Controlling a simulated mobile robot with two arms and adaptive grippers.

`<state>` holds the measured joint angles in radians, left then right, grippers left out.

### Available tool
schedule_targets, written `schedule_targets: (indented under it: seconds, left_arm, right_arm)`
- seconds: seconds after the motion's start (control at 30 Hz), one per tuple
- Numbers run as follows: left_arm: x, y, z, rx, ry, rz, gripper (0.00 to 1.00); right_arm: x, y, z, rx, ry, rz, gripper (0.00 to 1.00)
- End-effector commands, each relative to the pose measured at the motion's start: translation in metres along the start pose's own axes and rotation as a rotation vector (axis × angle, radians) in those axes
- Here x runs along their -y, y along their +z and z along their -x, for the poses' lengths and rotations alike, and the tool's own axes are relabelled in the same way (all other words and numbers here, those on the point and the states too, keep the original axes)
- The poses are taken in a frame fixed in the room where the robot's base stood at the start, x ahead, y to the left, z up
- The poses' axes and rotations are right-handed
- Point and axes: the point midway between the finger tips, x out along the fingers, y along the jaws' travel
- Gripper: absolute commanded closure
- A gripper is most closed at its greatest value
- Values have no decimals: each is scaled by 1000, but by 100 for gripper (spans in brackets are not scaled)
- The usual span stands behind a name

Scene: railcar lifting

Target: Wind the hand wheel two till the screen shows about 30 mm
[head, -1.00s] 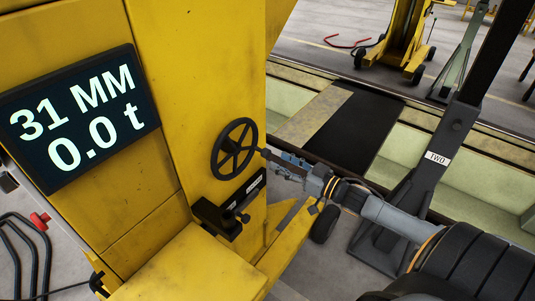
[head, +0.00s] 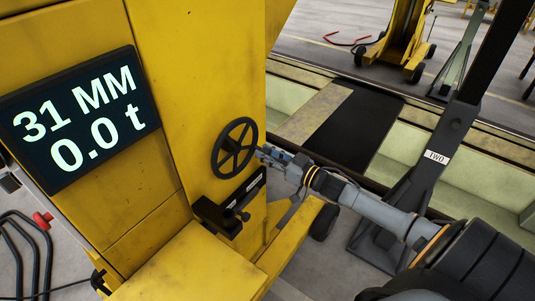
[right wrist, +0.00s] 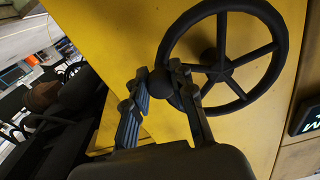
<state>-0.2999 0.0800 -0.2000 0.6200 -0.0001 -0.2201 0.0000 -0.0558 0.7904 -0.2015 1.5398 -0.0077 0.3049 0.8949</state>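The black spoked hand wheel (head: 234,123) is on the face of the yellow lifting jack (head: 190,70). It also shows large in the right wrist view (right wrist: 228,10). Its handle knob (right wrist: 160,84) is on the rim, on the wheel's right side in the head view. My right gripper (head: 262,153) is at this knob; in the right wrist view its fingers (right wrist: 159,76) lie on both sides of the knob and appear closed on it. The screen (head: 80,118) reads 31 MM and 0.0 t. My left gripper is not in view.
A dark bracket (head: 230,205) sticks out just below the wheel. A dark post labelled TWO (head: 436,157) stands to the right, behind my right arm. Another yellow jack (head: 400,45) stands across the track pit. Black bars with a red knob (head: 42,220) are at lower left.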

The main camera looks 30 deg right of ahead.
Motion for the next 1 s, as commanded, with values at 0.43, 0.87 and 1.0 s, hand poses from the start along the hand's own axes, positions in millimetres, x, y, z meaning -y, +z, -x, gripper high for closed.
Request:
schedule_targets:
  seconds: [0.43,0.87,1.0]
  left_arm:
    - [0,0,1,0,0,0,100]
    - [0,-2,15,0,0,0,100]
    - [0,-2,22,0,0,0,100]
  right_arm:
    - [0,-2,0,-1,-1,17,100]
    - [-7,-26,0,-2,0,273,100]
    - [-8,-38,0,-2,0,405,100]
